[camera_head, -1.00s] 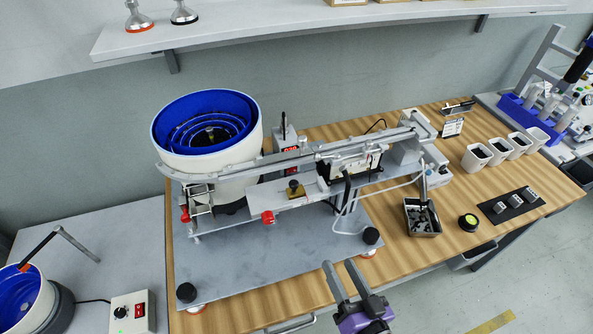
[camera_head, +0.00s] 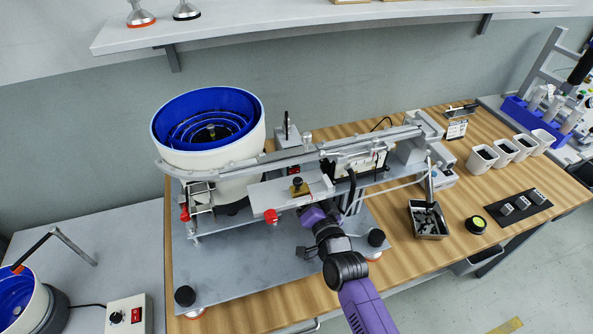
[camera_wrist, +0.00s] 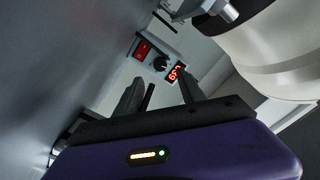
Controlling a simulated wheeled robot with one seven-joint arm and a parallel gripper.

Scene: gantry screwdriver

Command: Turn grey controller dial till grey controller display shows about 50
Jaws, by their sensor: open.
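The grey controller (camera_wrist: 152,55) shows in the wrist view, tilted, ahead of my fingers. It carries a red switch (camera_wrist: 143,49), a black dial (camera_wrist: 161,63) and a lit red display (camera_wrist: 175,73). The display's digits are slanted and partly covered by a finger, so I cannot read them surely. My gripper (camera_wrist: 158,80) is open and empty, its fingertips short of the dial, which lies in line with the gap. In the head view my gripper (camera_head: 312,213) reaches in under the rail; its fingertips are hidden there. The controller (camera_head: 287,135) stands behind the rail, mostly hidden.
The long feeder rail (camera_head: 290,157) crosses above my gripper. The white bowl feeder (camera_head: 205,160) stands left of it and fills the wrist view's upper right. A second controller (camera_head: 125,316) stands at the lower left. A parts tray (camera_head: 428,218) sits right.

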